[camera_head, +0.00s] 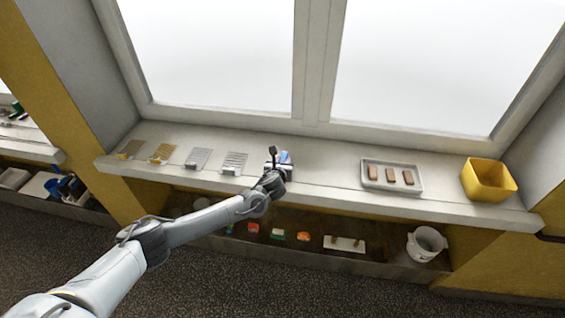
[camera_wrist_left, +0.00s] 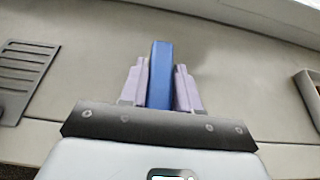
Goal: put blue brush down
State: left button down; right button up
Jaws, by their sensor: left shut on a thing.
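The blue brush (camera_wrist_left: 160,72) shows in the left wrist view as an upright blue block between two pale purple fingers. My left gripper (camera_wrist_left: 160,90) is shut on it. In the head view my left gripper (camera_head: 279,167) is over the front of the sill, left of the tray, and the blue brush (camera_head: 285,157) shows as a small blue patch there. The bristles are hidden, and I cannot tell whether the brush touches the sill (camera_head: 325,177). My right gripper is not in view.
Several mesh and slatted plates (camera_head: 198,158) lie left of my gripper. A white tray (camera_head: 369,184) with three brown bars (camera_head: 391,175) and a yellow bin (camera_head: 489,182) stand to the right. The sill between gripper and tray is clear. A lower shelf holds a white bucket (camera_head: 424,246).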

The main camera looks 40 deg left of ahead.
pick_arm(q)
jog(key=shift+f, duration=0.4)
jog(key=c, duration=0.7)
grip_release()
jog(key=shift+c, duration=0.2)
